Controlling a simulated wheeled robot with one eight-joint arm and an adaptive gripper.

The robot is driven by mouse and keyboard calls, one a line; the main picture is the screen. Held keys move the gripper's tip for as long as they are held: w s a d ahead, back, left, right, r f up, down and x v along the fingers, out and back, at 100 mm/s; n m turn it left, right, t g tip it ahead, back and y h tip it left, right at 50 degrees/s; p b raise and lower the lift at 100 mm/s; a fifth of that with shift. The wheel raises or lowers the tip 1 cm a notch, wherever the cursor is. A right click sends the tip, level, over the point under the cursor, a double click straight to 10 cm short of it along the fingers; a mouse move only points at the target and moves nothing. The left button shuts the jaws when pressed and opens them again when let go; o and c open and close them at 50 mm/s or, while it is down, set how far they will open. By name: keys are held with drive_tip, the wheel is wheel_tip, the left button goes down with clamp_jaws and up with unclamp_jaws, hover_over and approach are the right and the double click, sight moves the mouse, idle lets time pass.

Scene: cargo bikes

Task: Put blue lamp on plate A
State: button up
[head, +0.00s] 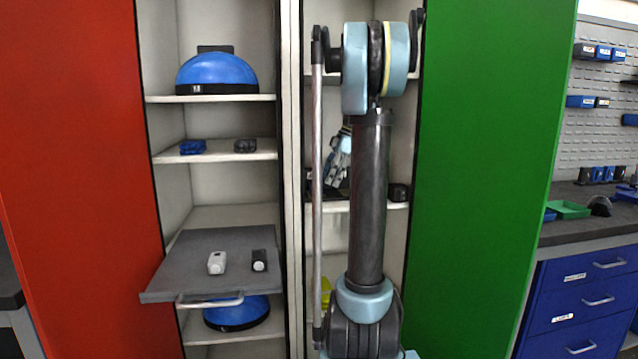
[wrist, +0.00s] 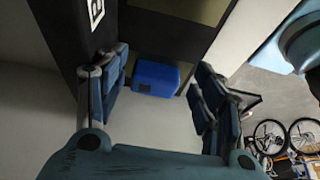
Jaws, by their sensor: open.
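In the wrist view my gripper (wrist: 161,70) is open, with one finger at each side. A small blue box-like thing (wrist: 155,79), perhaps the blue lamp, shows in the gap between the fingertips. I see no finger closed on it, and its distance from them is unclear. A dark panel (wrist: 72,35) with a white marked label stands beside the left finger; I cannot tell if it is plate A. In the head view a small blue item (head: 193,147) lies on a left cabinet shelf. My arm hides much of the right compartment there.
A grey pull-out tray (head: 190,270) holds a white lamp-like item (head: 217,263) and a black one (head: 259,260). Blue domes sit above (head: 217,75) and below (head: 237,313). The open red door (head: 75,170) and green door (head: 490,170) flank the cabinet.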

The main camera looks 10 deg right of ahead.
drive_tip(key=d, duration=0.8)
drive_tip(key=shift+d, duration=0.15)
